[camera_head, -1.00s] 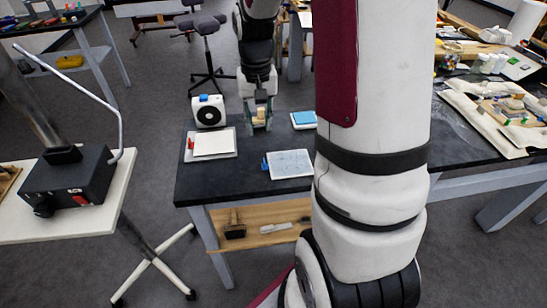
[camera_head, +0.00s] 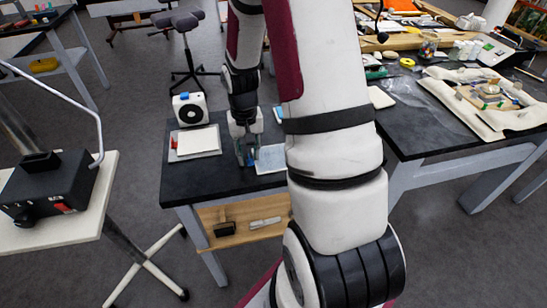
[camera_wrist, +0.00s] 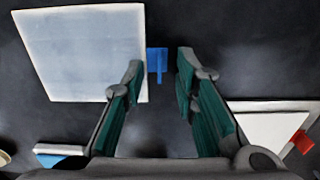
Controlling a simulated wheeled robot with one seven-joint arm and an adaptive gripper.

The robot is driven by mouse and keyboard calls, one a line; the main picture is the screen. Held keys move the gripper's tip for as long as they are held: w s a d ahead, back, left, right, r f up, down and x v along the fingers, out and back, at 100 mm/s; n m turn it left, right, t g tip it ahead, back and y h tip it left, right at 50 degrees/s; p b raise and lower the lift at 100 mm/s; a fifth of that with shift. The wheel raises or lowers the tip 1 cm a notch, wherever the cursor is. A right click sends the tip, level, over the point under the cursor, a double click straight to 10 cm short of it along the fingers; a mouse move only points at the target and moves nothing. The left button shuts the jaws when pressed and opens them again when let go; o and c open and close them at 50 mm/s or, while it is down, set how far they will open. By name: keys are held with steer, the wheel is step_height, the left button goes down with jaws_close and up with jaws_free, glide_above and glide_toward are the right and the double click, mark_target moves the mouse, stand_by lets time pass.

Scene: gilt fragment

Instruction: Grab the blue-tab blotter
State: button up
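The blue-tab blotter (camera_wrist: 85,50) is a pale, flat sheet on the black table, with a blue tab (camera_wrist: 157,62) on its edge. In the head view, the blotter (camera_head: 271,159) is partly hidden behind my arm. My gripper (camera_wrist: 161,66) is open, with its fingers on either side of the tab in the wrist view. I see nothing held between them. In the head view, my gripper (camera_head: 246,157) is at the blotter's left edge. Its exact height above the table cannot be told.
A similar pad with a red tab (camera_wrist: 302,142) lies close by; its white sheet (camera_head: 198,142) shows in the head view. A white fan-like box (camera_head: 190,109) stands behind it. A light-blue pad (camera_wrist: 48,159) is partly in view. Bare table lies between them.

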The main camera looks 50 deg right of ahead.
steer(key=shift+c, duration=0.6)
jaws_close()
steer(key=shift+r, duration=0.6)
step_height(320, 180, up, 2)
steer(key=shift+r, duration=0.1)
steer(key=s+a+p, duration=0.1)
steer(key=s+p, duration=0.2)
steer(key=s, duration=0.5)
steer(key=s+a+r+p, duration=0.1)
steer(key=s+p, duration=0.2)
steer(key=s, duration=0.5)
steer(key=shift+a+r, duration=0.3)
